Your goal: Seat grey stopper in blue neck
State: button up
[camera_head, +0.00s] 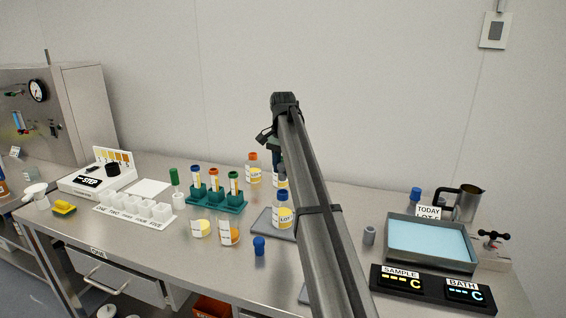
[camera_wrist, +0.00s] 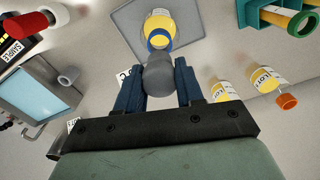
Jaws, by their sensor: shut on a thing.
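My gripper (camera_wrist: 158,88) is shut on the grey stopper (camera_wrist: 159,73), which sits between its two blue fingers. In the head view a blue-necked bottle (camera_head: 283,214) stands upright on a grey mat (camera_head: 260,220). My arm hides most of my gripper and the held stopper in that view.
A green rack of tubes (camera_head: 230,205) stands left of the bottle, with an orange-necked bottle (camera_head: 253,171) behind. A blue stopper (camera_head: 259,246) stands in front. A grey cylinder (camera_head: 369,236) and a water bath (camera_head: 432,241) are at right.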

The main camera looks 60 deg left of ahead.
aim_at(283, 175)
jog(key=shift+f, duration=1.7)
jog(key=shift+f, duration=1.6)
jog(key=o, duration=1.1)
jog(key=shift+f, duration=0.1)
notch_tip(283, 175, up, 14)
jog(key=shift+r, duration=0.1)
dwell(0.6)
